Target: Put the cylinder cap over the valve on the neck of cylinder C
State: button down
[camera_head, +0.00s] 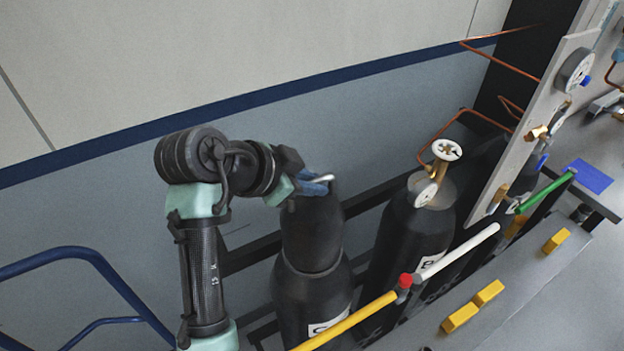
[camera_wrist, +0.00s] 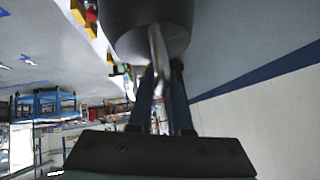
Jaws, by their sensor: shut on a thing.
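The dark cylinder cap (camera_head: 311,235) is upright over the top of cylinder C (camera_head: 312,300), a black cylinder with a white label. Its lower edge meets the cylinder's shoulder in the head view, at a thin pale ring. I cannot tell whether it bears fully on it. The valve and neck of C are hidden. My gripper (camera_head: 316,184) has blue fingers shut on the metal handle on the cap's top. In the wrist view the cap (camera_wrist: 125,22) is at the top, and its handle (camera_wrist: 156,48) runs down between my fingers (camera_wrist: 162,95).
Another black cylinder (camera_head: 408,235) with a brass valve and white handwheel (camera_head: 447,149) stands right of C. A copper pipe (camera_head: 440,135) runs by it to a gauge panel (camera_head: 540,130). Yellow (camera_head: 345,320) and white (camera_head: 458,250) bars cross in front. A blue rail (camera_head: 75,255) is at left.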

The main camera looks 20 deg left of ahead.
jog(key=shift+f, duration=0.1)
jog(key=c, duration=1.3)
grip_release()
jog(key=o, duration=0.5)
jog(key=shift+o, duration=0.2)
jog(key=shift+f, duration=0.15)
jog(key=b+v, duration=0.1)
jog(key=v, duration=1.2)
